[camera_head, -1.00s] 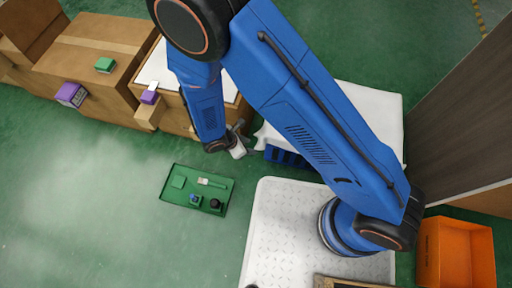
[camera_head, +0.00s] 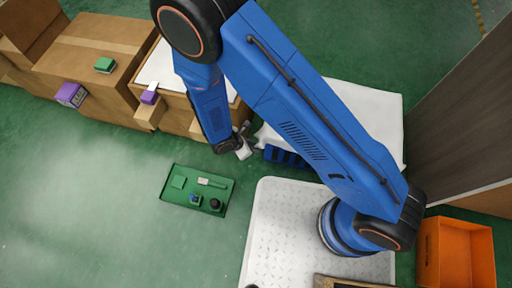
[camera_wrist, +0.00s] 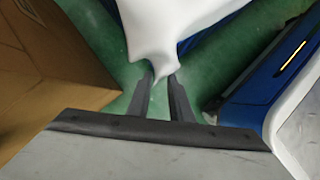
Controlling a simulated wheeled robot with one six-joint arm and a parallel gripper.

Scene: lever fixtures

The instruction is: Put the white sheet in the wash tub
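The white sheet (camera_head: 372,112) lies spread behind my arm, with its near-left corner drooping toward my gripper (camera_head: 243,148). In the wrist view the sheet (camera_wrist: 175,25) narrows to a wrinkled point at the fingertips of my gripper (camera_wrist: 161,82). The fingers stand a small gap apart; whether they pinch the cloth is unclear. A slatted blue thing (camera_head: 285,157) shows beneath the sheet's near edge, mostly hidden by my arm. An open orange bin (camera_head: 456,252) stands at the lower right. I cannot tell which of these, if either, is the wash tub.
Cardboard boxes (camera_head: 92,55) stand at the upper left, with small purple and green items on them. A green tray (camera_head: 181,198) with small objects lies on the floor left of my base. A dark wooden panel (camera_head: 462,115) is at right. The left floor is clear.

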